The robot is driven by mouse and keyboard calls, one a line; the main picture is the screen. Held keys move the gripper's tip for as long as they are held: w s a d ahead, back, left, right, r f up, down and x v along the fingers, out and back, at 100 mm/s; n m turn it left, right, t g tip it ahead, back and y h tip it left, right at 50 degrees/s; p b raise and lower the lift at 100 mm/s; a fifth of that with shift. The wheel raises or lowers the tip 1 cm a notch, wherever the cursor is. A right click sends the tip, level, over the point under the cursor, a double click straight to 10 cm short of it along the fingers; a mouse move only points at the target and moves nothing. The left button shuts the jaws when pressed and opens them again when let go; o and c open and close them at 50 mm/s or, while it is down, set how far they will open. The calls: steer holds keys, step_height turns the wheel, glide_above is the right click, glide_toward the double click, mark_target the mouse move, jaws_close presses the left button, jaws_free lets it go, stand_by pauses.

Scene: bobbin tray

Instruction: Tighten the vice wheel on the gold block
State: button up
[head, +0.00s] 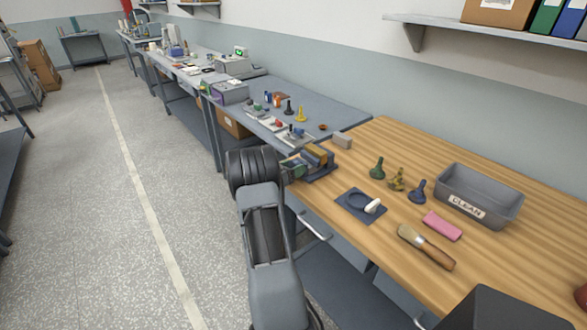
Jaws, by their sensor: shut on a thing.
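A dark blue-grey vice (322,172) stands at the near left corner of the wooden bench top. The gold block (318,153) sits upright between its jaws; I cannot tell how tightly it is held. My gripper (286,170) is at the vice's left, front side, shut on what appears to be the vice wheel. My dark wrist covers most of the fingers and the wheel, so the grip and the wheel's angle are hidden.
Floor at left is clear.

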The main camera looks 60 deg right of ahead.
steer(key=m+b, duration=0.1)
steer(key=b, duration=0.2)
steer(key=shift+f, duration=0.4)
steer(key=m+b, duration=0.2)
steer(key=b, duration=0.1)
steer(key=shift+m, duration=0.3)
steer(key=shift+r+m+b, duration=0.15)
steer(key=shift+m+b, duration=0.65)
steer(key=shift+b, duration=0.35)
steer(key=shift+r+p, duration=0.3)
steer(key=shift+p, duration=0.1)
steer(key=o, duration=0.9)
steer(key=v, duration=1.3)
steer(key=shift+w+a+b, duration=0.15)
steer(key=shift+a+b, duration=0.2)
steer(key=shift+b, duration=0.05)
